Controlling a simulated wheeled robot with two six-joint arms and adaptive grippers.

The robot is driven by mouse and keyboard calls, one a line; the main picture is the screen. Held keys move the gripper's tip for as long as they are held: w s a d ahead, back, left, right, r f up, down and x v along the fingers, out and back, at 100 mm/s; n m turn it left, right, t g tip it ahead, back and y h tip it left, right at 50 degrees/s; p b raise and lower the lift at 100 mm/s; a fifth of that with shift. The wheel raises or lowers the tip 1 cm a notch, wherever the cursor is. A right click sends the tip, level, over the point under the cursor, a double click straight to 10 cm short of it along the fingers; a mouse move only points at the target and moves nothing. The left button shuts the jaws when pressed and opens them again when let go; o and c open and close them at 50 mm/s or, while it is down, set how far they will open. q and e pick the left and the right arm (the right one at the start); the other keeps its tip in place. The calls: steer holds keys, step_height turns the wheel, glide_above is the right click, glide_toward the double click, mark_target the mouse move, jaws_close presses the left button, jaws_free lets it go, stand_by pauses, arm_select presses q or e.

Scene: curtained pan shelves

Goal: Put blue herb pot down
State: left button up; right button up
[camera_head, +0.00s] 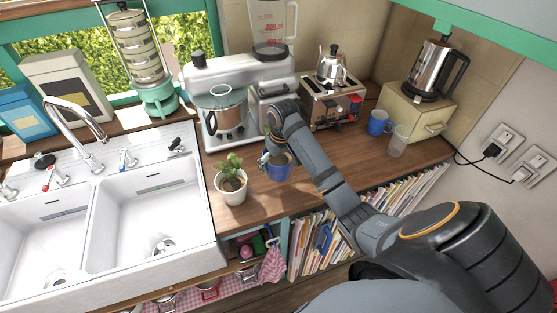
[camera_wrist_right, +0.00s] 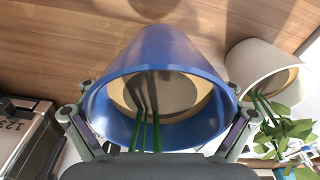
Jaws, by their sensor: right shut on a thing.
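The blue herb pot (camera_head: 280,172) is at the wooden counter just right of the white plant pot (camera_head: 231,190). My right gripper (camera_head: 275,158) is shut on it. In the right wrist view the blue pot (camera_wrist_right: 160,55) fills the middle, its open rim facing the camera, with a few green stems and a pale inside. The fingers of the right gripper (camera_wrist_right: 160,118) lie on both sides of its rim. The counter's wood shows behind the pot; I cannot tell whether its base touches it. My left gripper is not in view.
The white pot also shows close by in the right wrist view (camera_wrist_right: 262,68). A white double sink (camera_head: 150,210) is left. Bare counter (camera_head: 345,150) lies to the right.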

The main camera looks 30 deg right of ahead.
step_height(320, 180, down, 2)
steer(key=shift+s+f, duration=0.15)
steer(key=shift+f, duration=0.1)
steer(key=shift+f+b, duration=0.3)
steer(key=shift+f, duration=1.15)
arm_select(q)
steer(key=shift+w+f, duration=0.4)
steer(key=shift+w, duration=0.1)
arm_select(e)
steer(key=shift+f, duration=0.1)
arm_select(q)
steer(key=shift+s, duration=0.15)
arm_select(e)
steer(key=shift+f, duration=0.25)
steer(key=o, duration=1.4)
steer(key=shift+c, duration=0.2)
steer(key=shift+o, duration=0.2)
